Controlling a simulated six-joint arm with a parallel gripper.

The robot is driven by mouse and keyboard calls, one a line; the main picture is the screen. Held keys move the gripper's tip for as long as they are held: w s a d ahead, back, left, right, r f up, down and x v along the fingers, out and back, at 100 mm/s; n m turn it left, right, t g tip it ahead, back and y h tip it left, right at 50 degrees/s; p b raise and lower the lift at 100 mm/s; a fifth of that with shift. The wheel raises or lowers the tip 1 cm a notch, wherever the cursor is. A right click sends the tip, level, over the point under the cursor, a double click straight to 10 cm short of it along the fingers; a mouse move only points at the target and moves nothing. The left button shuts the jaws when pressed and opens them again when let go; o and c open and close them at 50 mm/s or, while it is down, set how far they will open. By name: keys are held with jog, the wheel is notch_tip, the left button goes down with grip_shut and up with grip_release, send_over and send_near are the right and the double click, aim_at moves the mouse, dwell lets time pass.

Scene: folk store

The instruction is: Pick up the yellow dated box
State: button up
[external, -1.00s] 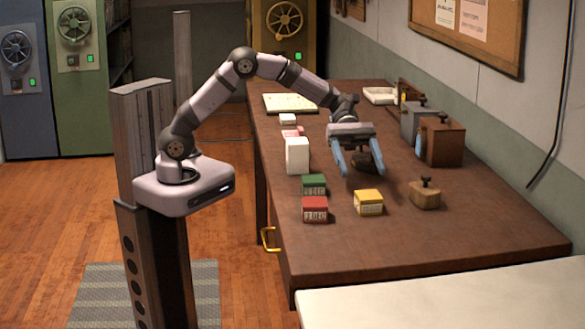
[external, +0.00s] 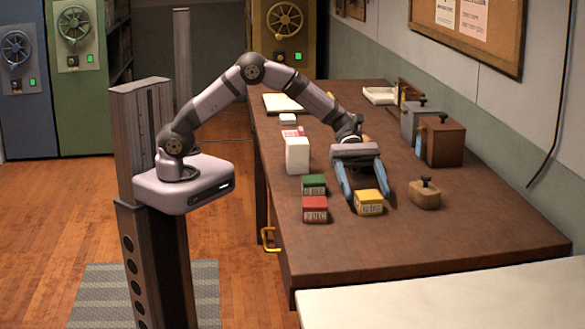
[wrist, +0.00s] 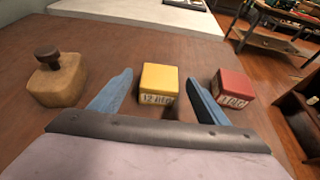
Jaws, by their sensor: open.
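The yellow dated box (external: 369,202) stands upright on the brown table, with a pale date label on its side. In the wrist view, the yellow box (wrist: 159,81) sits ahead, between the lines of my two blue fingers. My gripper (external: 366,196) is open and low at the table, its fingertips close to either side of the box. I cannot tell whether a finger touches it. The gripper is empty, and its fingers also show in the wrist view (wrist: 160,100).
A red dated box (external: 315,209) and a green one (external: 313,185) stand to the left. A wooden stamp block (external: 424,194) stands to the right. A white box (external: 297,155) is behind the green one. The table front (external: 400,243) is clear.

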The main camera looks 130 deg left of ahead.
aim_at(368, 202)
jog(key=shift+x, duration=1.4)
jog(key=shift+c, duration=0.6)
jog(key=c, duration=1)
jog(key=shift+c, duration=0.3)
jog(key=shift+r, duration=0.1)
